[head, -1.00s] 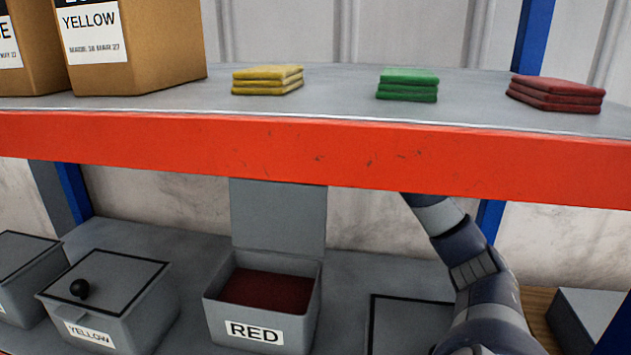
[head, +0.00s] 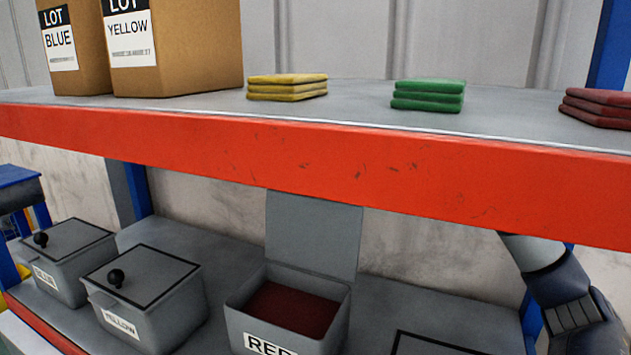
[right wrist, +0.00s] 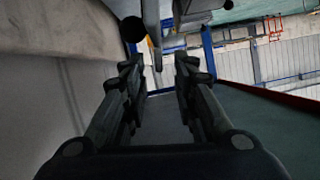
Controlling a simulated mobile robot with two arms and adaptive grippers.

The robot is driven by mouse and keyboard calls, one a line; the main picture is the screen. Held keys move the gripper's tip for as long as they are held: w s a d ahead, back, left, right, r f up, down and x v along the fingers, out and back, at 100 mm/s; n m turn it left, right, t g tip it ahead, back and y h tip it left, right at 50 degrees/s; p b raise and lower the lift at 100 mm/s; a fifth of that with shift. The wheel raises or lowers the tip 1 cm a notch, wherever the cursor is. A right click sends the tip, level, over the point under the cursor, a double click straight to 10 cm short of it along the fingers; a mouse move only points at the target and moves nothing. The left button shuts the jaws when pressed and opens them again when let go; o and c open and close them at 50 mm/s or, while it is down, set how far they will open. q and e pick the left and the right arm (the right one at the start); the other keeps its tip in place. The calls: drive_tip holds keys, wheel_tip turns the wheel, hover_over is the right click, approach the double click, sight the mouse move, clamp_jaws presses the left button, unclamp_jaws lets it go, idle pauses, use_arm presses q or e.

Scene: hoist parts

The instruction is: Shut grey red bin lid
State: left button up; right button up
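The grey bin labelled RED (head: 287,310) stands on the lower shelf in the head view, with dark red contents inside. Its grey lid (head: 313,235) is open and stands upright at the back of the bin. The lid's top edge is hidden behind the orange shelf beam. My right arm shows at the right of the head view, but its gripper is hidden behind the beam there. In the right wrist view my right gripper (right wrist: 160,75) has its two fingers apart with nothing between them. A black knob (right wrist: 132,29) shows just beyond its left finger. My left gripper is not in view.
The orange beam (head: 330,170) crosses above the bins. Closed bins labelled YELLOW (head: 150,318) and BLUE (head: 60,285) stand to the left. A black-edged lid (head: 430,345) lies to the right. Folded cloths and cardboard boxes (head: 180,50) sit on the upper shelf.

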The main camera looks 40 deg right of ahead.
drive_tip(key=shift+p+x, duration=0.65)
drive_tip(key=shift+x, duration=1.25)
drive_tip(key=shift+d, duration=0.1)
clamp_jaws()
